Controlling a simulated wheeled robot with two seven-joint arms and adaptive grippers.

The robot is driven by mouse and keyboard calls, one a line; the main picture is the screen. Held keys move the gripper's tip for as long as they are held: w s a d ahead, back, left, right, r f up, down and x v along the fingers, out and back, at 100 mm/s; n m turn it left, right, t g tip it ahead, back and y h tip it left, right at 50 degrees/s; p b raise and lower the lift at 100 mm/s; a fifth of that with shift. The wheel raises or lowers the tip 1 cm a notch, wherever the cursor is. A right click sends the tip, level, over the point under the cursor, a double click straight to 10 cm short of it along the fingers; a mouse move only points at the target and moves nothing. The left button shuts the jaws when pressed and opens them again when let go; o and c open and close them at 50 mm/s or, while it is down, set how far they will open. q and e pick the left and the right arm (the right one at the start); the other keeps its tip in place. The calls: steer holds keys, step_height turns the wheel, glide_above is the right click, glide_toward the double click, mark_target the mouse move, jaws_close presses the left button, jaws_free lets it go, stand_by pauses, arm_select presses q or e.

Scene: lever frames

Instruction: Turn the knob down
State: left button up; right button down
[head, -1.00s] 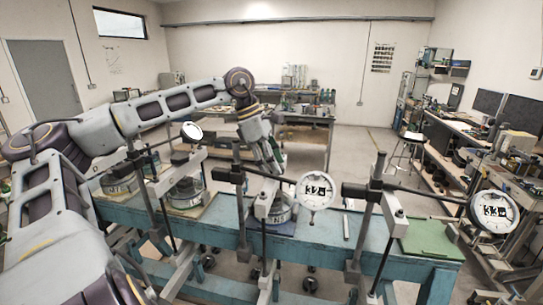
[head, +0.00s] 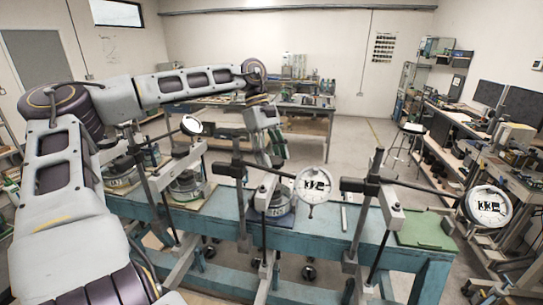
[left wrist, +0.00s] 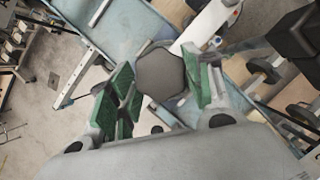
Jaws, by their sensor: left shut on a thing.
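A dark, many-sided knob (left wrist: 160,75) sits between the green-padded fingers of my left gripper (head: 277,153) in the left wrist view, with pads on both sides. My left gripper is shut on it. In the head view the gripper points down behind the middle lever frame (head: 240,190), and the knob is hidden there. A round white dial (head: 312,184) is at the end of that frame's bar; its digits are too blurred to read surely. My right gripper is not in view.
The frames stand on a long blue bench (head: 220,212). Another dial (head: 488,206) is at the right and a smaller one (head: 191,125) at the left. A green mat (head: 425,230) lies on the bench's right end. Bars and posts stand close around the gripper.

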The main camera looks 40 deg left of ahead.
arm_select(q)
steer(key=shift+m+g, duration=0.4)
steer(key=shift+m, duration=0.7)
steer(key=shift+w, duration=0.1)
steer(key=o, duration=1)
steer(key=shift+o, duration=0.2)
steer(key=v, duration=1.2)
steer(key=shift+d, duration=0.15)
